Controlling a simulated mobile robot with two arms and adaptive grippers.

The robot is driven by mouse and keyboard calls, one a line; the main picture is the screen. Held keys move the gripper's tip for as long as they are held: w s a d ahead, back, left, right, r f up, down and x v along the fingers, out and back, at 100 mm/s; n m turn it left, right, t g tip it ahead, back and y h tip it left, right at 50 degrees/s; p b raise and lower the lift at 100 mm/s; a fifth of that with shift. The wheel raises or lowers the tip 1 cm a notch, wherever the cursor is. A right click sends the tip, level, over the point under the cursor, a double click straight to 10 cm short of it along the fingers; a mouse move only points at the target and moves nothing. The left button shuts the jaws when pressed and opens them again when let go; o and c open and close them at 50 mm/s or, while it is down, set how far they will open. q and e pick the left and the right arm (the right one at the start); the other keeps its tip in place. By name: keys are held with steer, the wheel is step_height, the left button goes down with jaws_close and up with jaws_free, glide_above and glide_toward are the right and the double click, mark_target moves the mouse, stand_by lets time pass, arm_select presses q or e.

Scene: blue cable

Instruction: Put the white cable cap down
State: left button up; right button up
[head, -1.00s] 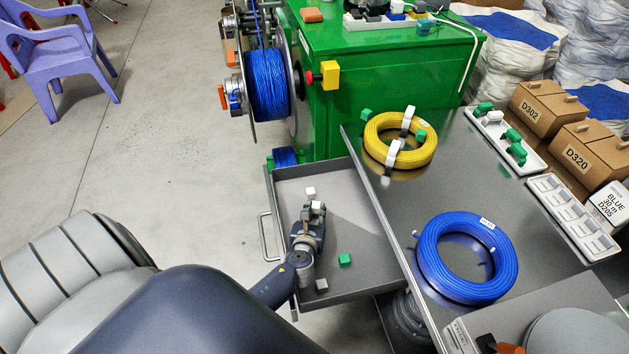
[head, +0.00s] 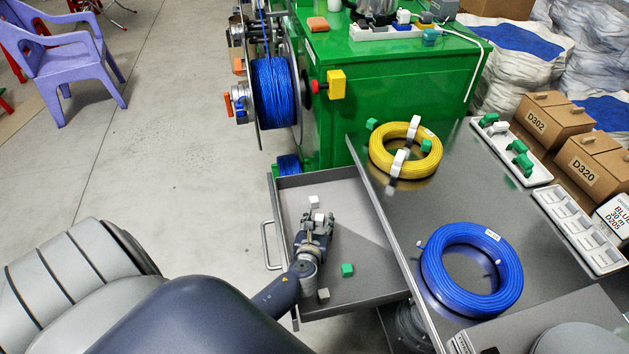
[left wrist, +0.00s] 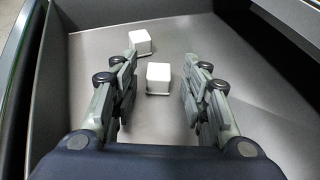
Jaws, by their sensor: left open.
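My left gripper (head: 318,222) is inside the open drawer (head: 372,285), with its fingers spread apart. In the left wrist view, a white cable cap (left wrist: 158,78) lies between the open fingers (left wrist: 158,80), touching neither of them. It also shows at the fingertips in the head view (head: 319,218). A second white cap (left wrist: 140,41) lies a little beyond it, to the left, and shows in the head view (head: 314,202). A green cap (head: 347,270) and a greyish cap (head: 323,294) lie nearer in the drawer. My right gripper is not in view.
The metal table right of the drawer carries a blue cable coil (head: 471,270) and a yellow coil (head: 378,158) with caps around it. A tray with green caps (head: 540,165) and a compartment tray (head: 572,236) stand at the right. Drawer walls surround my gripper.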

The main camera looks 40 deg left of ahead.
arm_select(q)
steer(key=p+v, duration=0.1)
steer(key=v, duration=1.1)
steer(key=shift+r, duration=0.2)
